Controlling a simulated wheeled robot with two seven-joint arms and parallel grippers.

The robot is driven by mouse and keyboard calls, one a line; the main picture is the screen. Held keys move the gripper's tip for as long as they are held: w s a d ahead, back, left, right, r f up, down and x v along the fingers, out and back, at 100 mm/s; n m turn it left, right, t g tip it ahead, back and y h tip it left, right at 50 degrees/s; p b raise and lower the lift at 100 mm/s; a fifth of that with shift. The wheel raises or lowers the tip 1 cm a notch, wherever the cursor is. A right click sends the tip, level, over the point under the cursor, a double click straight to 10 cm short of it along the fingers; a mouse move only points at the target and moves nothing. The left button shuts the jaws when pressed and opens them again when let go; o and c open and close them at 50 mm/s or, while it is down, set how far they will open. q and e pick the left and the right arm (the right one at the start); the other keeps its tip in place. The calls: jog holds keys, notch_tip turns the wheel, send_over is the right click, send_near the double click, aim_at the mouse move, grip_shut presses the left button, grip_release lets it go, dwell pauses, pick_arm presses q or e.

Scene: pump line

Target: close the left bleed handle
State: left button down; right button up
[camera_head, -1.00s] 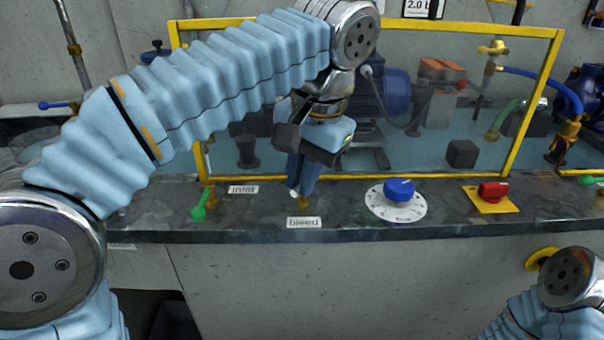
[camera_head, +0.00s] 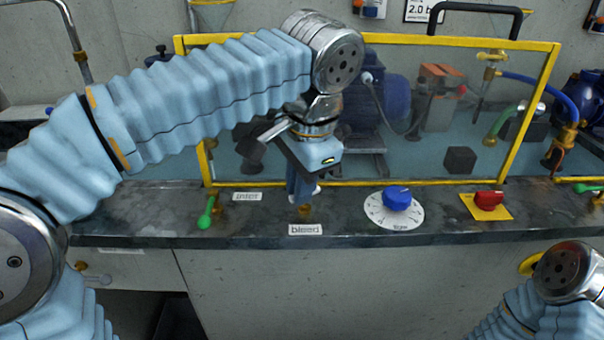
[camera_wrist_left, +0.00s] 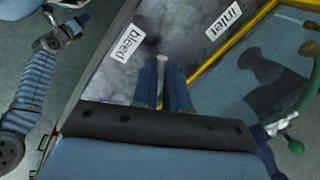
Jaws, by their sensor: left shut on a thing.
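The bleed valve stands behind the "bleed" label (camera_head: 305,230) on the dark bench top, with a small brass base (camera_head: 304,210). Its handle (camera_head: 317,190) shows only as a pale tip, just right of the base; the rest is hidden by my fingers. My left gripper (camera_head: 303,188) reaches down over it, shut on the handle. In the left wrist view the pale handle end (camera_wrist_left: 162,60) sits between the two blue fingers. My right gripper is out of the head view; only part of my right arm shows at the lower right.
A green inlet handle (camera_head: 206,212) stands to the left, near the "inlet" label (camera_head: 247,196). A blue knob (camera_head: 398,198) on a white dial and a red knob (camera_head: 488,200) on a yellow plate stand to the right. A yellow-framed clear guard (camera_head: 430,182) rises behind.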

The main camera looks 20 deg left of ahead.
pick_arm(q)
jog(key=m, duration=0.1)
jog(key=m+p, duration=0.1)
jog(key=m, duration=0.1)
jog(key=shift+w+a+r+h+p, duration=0.1)
jog(key=shift+a+r+h+p, duration=0.1)
jog(key=shift+h+p, duration=0.1)
jog(key=shift+f+m+t+p, duration=0.15)
jog(key=shift+m+t+p, duration=0.25)
jog(key=shift+m, duration=1)
jog(key=shift+w, duration=0.1)
jog(key=c, duration=1.1)
grip_release()
jog(key=shift+c, duration=0.2)
